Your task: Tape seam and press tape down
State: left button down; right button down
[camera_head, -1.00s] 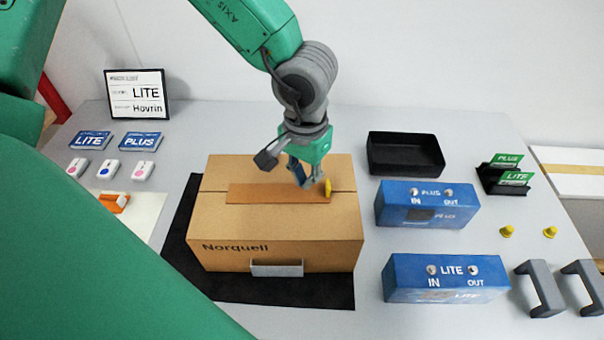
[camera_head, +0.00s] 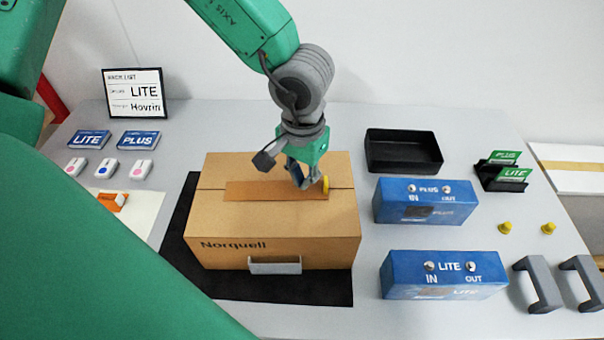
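A brown cardboard carton (camera_head: 275,238) marked Norquell stands closed on a black mat (camera_head: 310,292). A darker brown tape strip (camera_head: 262,192) lies flat along the seam on its top. My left gripper (camera_head: 312,186) points down at the right end of the strip, at or just above the carton top. Whether the fingers touch the tape is unclear. The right gripper is not in view.
A black tray (camera_head: 403,152), a blue PLUS box (camera_head: 426,203) and a blue LITE box (camera_head: 443,277) stand right of the carton. Grey handles (camera_head: 538,286) and yellow caps (camera_head: 505,228) lie farther right. A large green arm part of mine covers the lower left.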

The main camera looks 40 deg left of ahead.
pick_arm(q)
jog(key=shift+a+f, duration=0.1)
jog(key=shift+f, duration=0.05)
jog(key=shift+a+f, duration=0.25)
jog(key=shift+a, duration=0.05)
jog(key=shift+d+f, duration=0.25)
jog(key=shift+d, duration=0.05)
jog(key=shift+a+f, duration=0.2)
jog(key=shift+f, duration=0.1)
dwell(0.4)
jog(key=shift+s+d, duration=0.1)
dwell(0.4)
notch_tip(320, 180, up, 6)
jog(key=p, duration=0.9)
dwell(0.4)
